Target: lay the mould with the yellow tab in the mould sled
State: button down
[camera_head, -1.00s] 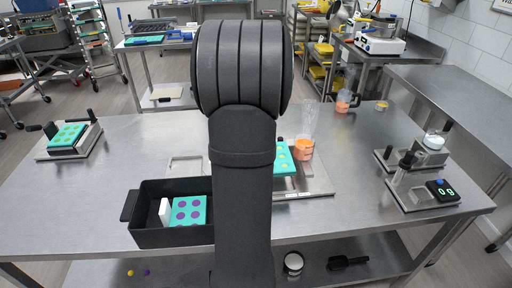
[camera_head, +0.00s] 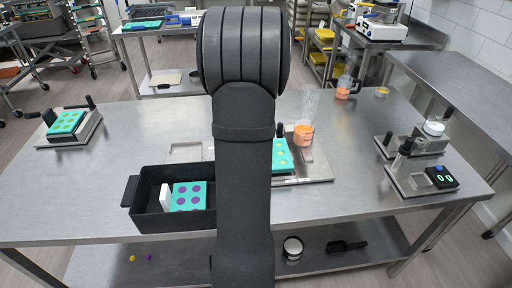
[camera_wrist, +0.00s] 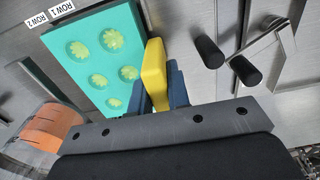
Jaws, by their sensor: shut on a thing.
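The mould with the yellow tab (camera_wrist: 154,75) is a teal block (camera_wrist: 97,58) with yellow flower-shaped cavities. My gripper (camera_wrist: 158,88) is shut on the upright tab, a blue finger on each side. In the head view the mould (camera_head: 282,156) shows just right of my arm, which hides its left part and my gripper. It is over a flat metal plate (camera_head: 318,172). In the wrist view, labels ROW 1 and ROW 2 (camera_wrist: 50,12) show beside the mould's far edge. I cannot tell which fixture is the sled, or whether the mould touches the plate.
A beaker of orange liquid (camera_head: 303,135) stands close to the mould's right. A black bin (camera_head: 150,212) holds a purple-cavity mould with a white tab. Another teal mould (camera_head: 67,122) lies on a fixture at far left. A scale (camera_head: 440,178) and handled fixtures stand at right.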

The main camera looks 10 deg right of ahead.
jog(key=shift+f, duration=0.15)
jog(key=shift+f, duration=0.65)
jog(key=c, duration=1.3)
grip_release()
jog(key=shift+r, duration=0.1)
notch_tip(320, 180, up, 17)
jog(key=shift+r, duration=0.15)
